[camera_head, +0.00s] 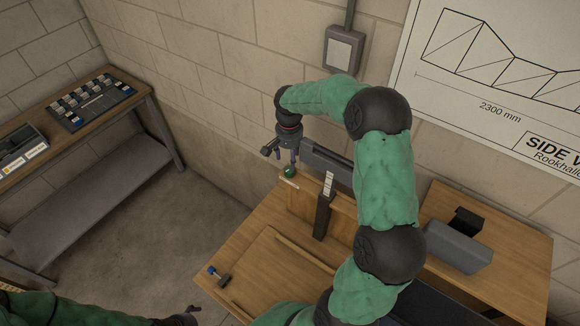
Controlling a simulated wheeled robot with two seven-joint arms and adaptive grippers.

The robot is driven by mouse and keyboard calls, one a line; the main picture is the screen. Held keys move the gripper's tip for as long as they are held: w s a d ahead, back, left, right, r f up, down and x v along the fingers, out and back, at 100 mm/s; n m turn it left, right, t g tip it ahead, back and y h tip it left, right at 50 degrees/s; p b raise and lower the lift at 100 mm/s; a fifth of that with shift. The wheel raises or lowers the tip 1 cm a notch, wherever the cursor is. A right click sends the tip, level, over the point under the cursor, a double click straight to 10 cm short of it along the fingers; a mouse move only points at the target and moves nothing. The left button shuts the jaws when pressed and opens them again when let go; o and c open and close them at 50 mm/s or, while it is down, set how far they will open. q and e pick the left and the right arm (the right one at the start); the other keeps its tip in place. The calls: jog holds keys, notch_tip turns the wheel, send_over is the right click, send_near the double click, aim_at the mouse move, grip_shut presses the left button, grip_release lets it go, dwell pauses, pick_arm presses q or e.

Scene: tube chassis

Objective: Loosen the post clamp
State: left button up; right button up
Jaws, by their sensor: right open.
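A dark upright post (322,216) with a pale graduated strip (328,184) stands on the wooden bench. My left gripper (190,314) is at the bottom edge, mostly cut off, away from the bench.
The wooden bench (254,240) has a small blue-ended tool (219,276) near its left edge. A grey block (458,246) lies on the right side. A side table (50,134) holds a parts tray (95,101). Brick walls stand close behind the bench; the floor between is clear.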

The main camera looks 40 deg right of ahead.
aim_at(289, 169)
notch_tip(289, 169, down, 7)
jog(key=shift+r+p, duration=0.15)
jog(key=shift+p, duration=0.25)
jog(key=c, duration=1.1)
